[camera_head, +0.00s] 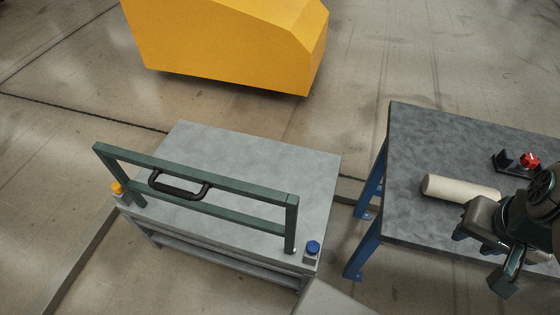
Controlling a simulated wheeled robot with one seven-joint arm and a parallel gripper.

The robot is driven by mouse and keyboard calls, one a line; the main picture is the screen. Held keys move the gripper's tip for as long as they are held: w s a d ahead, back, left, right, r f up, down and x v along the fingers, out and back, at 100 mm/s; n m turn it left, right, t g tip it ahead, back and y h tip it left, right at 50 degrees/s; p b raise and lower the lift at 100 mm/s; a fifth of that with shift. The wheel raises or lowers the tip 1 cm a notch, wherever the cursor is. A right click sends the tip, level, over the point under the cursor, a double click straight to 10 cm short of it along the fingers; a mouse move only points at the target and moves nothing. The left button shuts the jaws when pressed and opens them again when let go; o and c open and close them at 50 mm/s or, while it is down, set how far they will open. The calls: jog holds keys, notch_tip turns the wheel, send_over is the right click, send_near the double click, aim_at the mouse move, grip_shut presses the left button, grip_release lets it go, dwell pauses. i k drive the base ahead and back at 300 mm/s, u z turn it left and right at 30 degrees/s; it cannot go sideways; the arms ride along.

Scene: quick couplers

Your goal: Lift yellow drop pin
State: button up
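The yellow drop pin (117,188) stands at the left end of a grey bench (240,143), beside the left post of a green frame (195,176). Its lower part sits in a small dark block. My gripper (484,256) is far to the right, at the front edge of a dark-topped table (420,140). Its two fingers appear spread apart, with no pin between them. The gripper is well away from the yellow pin.
A blue-topped pin (312,247) stands at the bench's right end. The frame carries a black handle (180,187). A beige cylinder (455,188) lies on the dark table near my gripper, with a red knob (530,159) behind. A large yellow block (225,45) stands beyond the bench.

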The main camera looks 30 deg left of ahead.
aim_at(117, 187)
jog(key=u, duration=2)
